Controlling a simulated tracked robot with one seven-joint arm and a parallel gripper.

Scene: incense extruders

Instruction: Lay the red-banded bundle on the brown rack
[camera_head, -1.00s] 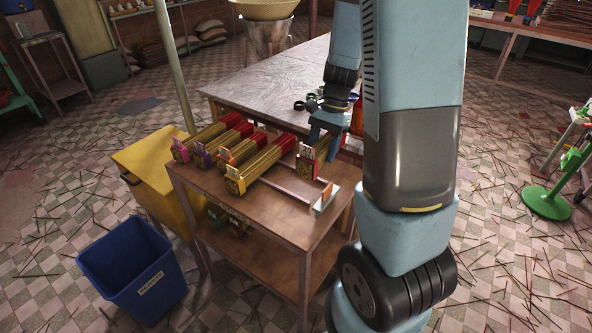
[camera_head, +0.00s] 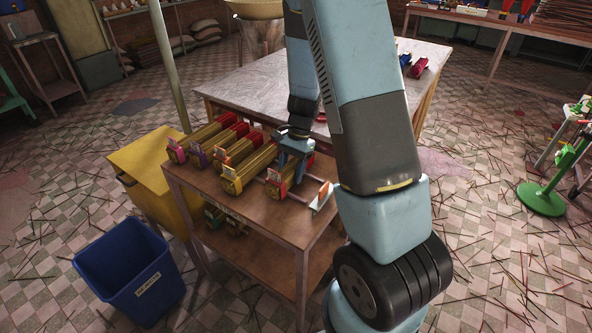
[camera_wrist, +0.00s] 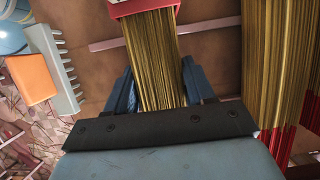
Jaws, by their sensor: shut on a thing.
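The red-banded bundle (camera_head: 278,187) of golden sticks has a red end band with a pale tag. In the wrist view the bundle (camera_wrist: 155,70) runs between my gripper's two blue fingers, its red band at the top edge. My gripper (camera_head: 291,152) is shut on it; it also shows in the wrist view (camera_wrist: 158,88). The bundle is low over the right part of the brown rack (camera_head: 255,210), beside another golden bundle (camera_head: 248,168). I cannot tell if it touches the rack. Its far end is hidden by my gripper.
Several banded bundles lie side by side on the rack's left. A pale toothed bracket with an orange block (camera_head: 322,196) stands at its right edge. A yellow cabinet (camera_head: 150,165), a blue bin (camera_head: 130,270) and a grey-topped table (camera_head: 265,85) stand around it.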

